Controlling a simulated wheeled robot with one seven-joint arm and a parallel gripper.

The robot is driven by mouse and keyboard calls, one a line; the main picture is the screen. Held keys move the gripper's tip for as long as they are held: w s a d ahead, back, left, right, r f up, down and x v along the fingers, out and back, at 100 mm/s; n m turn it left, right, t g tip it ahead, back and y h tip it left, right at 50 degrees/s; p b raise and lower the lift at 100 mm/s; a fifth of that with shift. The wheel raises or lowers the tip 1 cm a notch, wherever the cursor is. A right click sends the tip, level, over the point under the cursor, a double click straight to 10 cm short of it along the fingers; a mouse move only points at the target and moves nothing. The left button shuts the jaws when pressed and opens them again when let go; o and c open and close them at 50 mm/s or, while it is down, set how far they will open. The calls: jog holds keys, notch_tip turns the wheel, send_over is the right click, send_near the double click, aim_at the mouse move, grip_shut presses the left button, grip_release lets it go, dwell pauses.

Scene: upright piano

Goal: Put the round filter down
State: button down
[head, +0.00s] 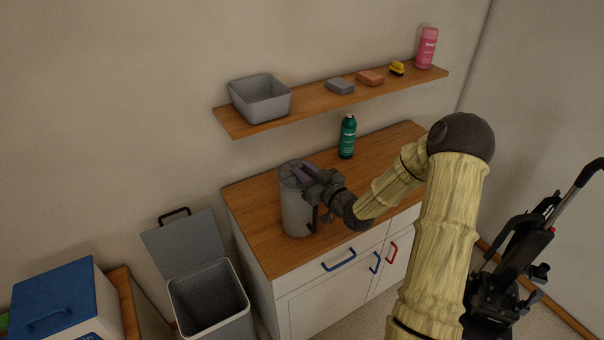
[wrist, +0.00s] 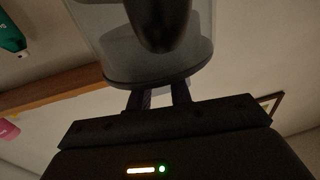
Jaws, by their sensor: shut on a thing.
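My gripper (head: 304,176) is at the top of a grey cylindrical canister (head: 296,212) that stands upright on the wooden counter. In the wrist view my two fingers (wrist: 158,97) reach to the dark-rimmed edge of a grey, see-through canister (wrist: 110,50). A dark rounded part (wrist: 160,20) sticks out in front of it. I cannot tell whether the held thing touches the canister.
A green bottle (head: 347,137) stands behind on the counter (head: 385,143). The shelf (head: 310,102) above holds a grey basin (head: 260,98), sponges and a pink bottle (head: 427,48). An open bin (head: 207,295) stands left of the cabinet. An upright vacuum (head: 515,262) stands at right.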

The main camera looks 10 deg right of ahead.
notch_tip(320, 180, up, 10)
jog(key=b, duration=0.1)
jog(key=shift+b, duration=0.3)
jog(key=shift+w+f, duration=0.1)
jog(key=shift+f, duration=0.05)
dwell(0.6)
